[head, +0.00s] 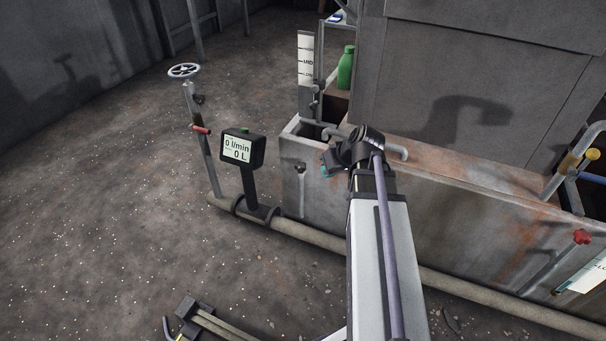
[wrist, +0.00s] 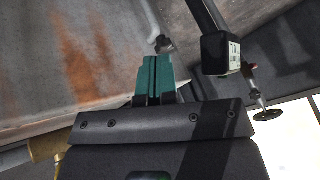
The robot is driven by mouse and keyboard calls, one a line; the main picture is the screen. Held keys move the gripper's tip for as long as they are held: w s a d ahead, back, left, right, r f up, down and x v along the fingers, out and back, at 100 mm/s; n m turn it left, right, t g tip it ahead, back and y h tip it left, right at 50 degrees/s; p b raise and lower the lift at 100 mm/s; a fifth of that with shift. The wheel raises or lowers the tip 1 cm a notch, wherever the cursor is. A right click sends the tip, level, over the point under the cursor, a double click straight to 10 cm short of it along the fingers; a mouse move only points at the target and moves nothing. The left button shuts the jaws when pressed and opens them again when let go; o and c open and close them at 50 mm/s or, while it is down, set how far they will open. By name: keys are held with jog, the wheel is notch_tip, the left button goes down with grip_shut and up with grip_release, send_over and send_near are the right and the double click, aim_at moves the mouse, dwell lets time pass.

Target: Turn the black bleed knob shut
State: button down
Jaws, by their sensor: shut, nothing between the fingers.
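I cannot clearly tell which small fitting is the black bleed knob. In the head view, a small dark-topped fitting (head: 299,168) stands against the tank's front wall, left of my gripper. Another small dark fitting (head: 198,99) is on the upright pipe, below the handwheel. My gripper (head: 326,170) has teal fingers, partly hidden by my arm, and is in front of the tank wall. In the wrist view my gripper (wrist: 152,72) is shut and empty. A small greyish fitting (wrist: 163,43) shows just beyond its tips; contact cannot be told.
A flow meter (head: 243,149) reading 0 l/min and 0 L stands on the floor pipe (head: 300,234). A handwheel (head: 184,70) and red lever (head: 201,130) are on the upright pipe. The rusty tank (head: 450,210) fills the right. The floor at left is clear.

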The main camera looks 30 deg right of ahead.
aim_at(300, 169)
jog(key=w+a+f+n+b, duration=0.2)
jog(key=w+f+n+b, duration=0.5)
jog(key=n, duration=0.8)
jog(key=shift+w+a+f+n+y+b, duration=0.3)
jog(key=shift+w+a+n+b, duration=0.15)
jog(key=shift+w, duration=0.8)
